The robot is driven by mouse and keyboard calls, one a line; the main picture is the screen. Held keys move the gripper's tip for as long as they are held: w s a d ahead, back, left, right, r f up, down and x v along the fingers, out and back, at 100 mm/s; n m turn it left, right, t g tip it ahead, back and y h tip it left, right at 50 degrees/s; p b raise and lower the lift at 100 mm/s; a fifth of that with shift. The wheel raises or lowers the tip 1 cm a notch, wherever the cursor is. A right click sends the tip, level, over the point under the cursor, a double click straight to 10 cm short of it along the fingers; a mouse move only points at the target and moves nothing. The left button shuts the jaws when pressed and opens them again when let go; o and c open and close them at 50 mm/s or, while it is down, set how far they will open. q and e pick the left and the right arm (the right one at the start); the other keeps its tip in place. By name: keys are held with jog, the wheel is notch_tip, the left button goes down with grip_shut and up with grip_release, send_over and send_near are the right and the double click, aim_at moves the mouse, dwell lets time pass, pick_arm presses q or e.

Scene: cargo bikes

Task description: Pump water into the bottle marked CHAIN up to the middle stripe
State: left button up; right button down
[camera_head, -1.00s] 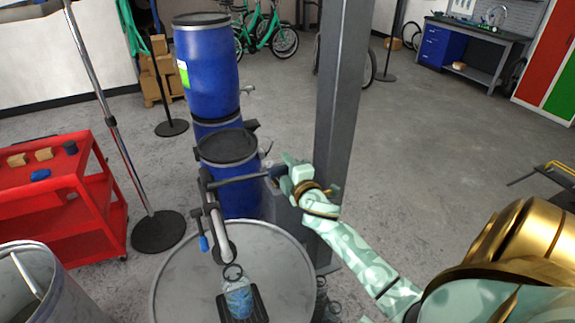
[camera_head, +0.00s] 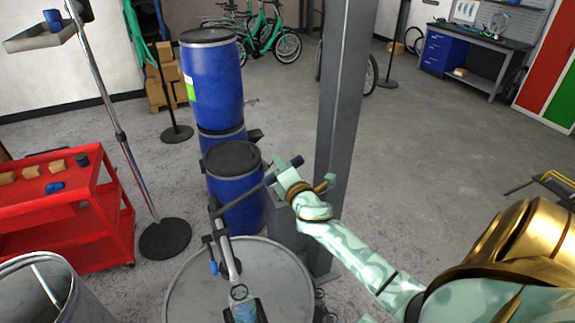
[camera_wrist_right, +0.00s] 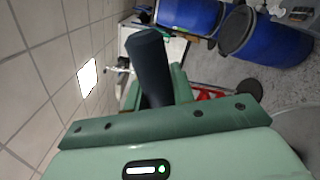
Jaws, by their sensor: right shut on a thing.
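The bottle (camera_head: 243,312) stands at the bottom edge of the head view, below the pump's spout pipe (camera_head: 229,257). It looks blue and is cut off by the frame. Its marking, stripes and water level cannot be read. The pump is fixed above a large round grey drum (camera_head: 183,291). Its dark lever (camera_head: 245,197) slants up to the right. My right gripper (camera_head: 287,174) is shut on the lever's dark grip, whose end sticks out past the fingers. The dark grip (camera_wrist_right: 148,55) also shows in the right wrist view. My left gripper is not in view.
Blue barrels (camera_head: 211,80) stand behind the pump. A grey post (camera_head: 340,130) rises close beside my right gripper. A red cart (camera_head: 75,225) and a stand with a round black base (camera_head: 165,239) are at left. Open floor lies to the right.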

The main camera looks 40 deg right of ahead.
pick_arm(q)
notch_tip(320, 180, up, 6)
jog(key=p, duration=0.5)
pick_arm(e)
jog(key=w+a+r+n, duration=0.1)
jog(key=a+r+n, duration=0.2)
jog(key=r, duration=0.2)
jog(key=shift+a+r+n, duration=0.25)
jog(key=shift+r+n, duration=0.05)
jog(key=shift+r, duration=0.05)
jog(key=shift+w, duration=0.1)
jog(key=c, duration=1.2)
grip_release()
jog(key=shift+o, duration=0.2)
jog(key=shift+f, duration=0.1)
jog(key=shift+s+a, duration=0.1)
jog(key=shift+s, duration=0.1)
pick_arm(q)
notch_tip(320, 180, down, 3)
jog(key=b, duration=0.3)
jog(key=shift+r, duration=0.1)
pick_arm(e)
jog(key=v, duration=1.6)
